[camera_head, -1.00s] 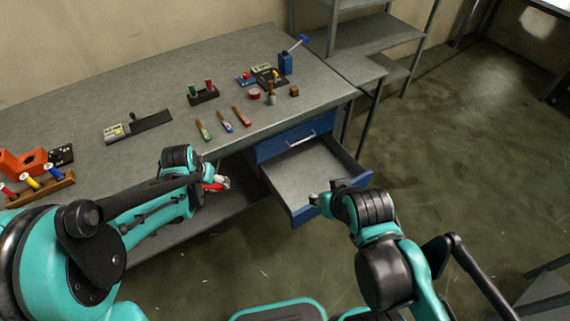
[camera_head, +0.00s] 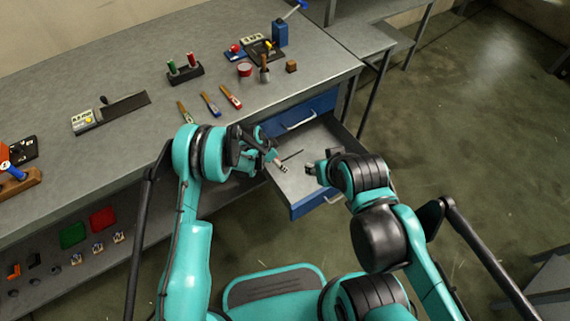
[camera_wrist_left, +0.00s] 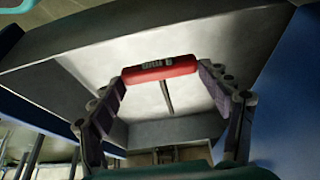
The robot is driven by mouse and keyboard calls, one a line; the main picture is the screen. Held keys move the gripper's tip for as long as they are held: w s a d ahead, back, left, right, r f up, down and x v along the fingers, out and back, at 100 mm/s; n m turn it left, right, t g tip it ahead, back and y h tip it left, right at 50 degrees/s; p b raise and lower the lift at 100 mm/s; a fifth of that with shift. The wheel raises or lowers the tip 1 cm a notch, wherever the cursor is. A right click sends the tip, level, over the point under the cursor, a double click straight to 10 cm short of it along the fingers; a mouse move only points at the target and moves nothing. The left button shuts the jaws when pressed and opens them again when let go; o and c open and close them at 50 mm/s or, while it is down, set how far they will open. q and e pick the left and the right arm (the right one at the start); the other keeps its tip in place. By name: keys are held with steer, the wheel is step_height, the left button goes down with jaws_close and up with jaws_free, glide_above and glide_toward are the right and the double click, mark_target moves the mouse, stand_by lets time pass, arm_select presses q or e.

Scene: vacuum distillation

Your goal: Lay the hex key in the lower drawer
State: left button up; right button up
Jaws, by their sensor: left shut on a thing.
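The hex key has a red handle (camera_wrist_left: 160,69) and a thin dark shaft, seen in the left wrist view. My left gripper (camera_wrist_left: 162,78) is shut on the handle, with a finger at each end. In the head view my left gripper (camera_head: 277,163) is over the open lower drawer (camera_head: 300,187), and the dark shaft (camera_head: 292,155) shows beside it; the handle is mostly hidden there. The drawer is blue-fronted with a bare grey inside. My right gripper (camera_head: 318,166) is by the drawer's right front part; its jaws are too small to judge.
A shut blue drawer (camera_head: 300,118) sits above the open one. The grey bench (camera_head: 130,75) carries several tools, including screwdrivers or brushes (camera_head: 210,104), a red-green rack (camera_head: 184,70) and a blue holder (camera_head: 280,33).

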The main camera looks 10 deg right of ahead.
mark_target(278, 173)
arm_select(q)
step_height(278, 173, down, 7)
steer(key=b, duration=0.2)
steer(key=shift+f+b, duration=0.15)
steer(key=shift+b, duration=0.15)
steer(key=o, duration=1.2)
steer(key=p+v, duration=0.4)
steer(key=v, duration=0.8)
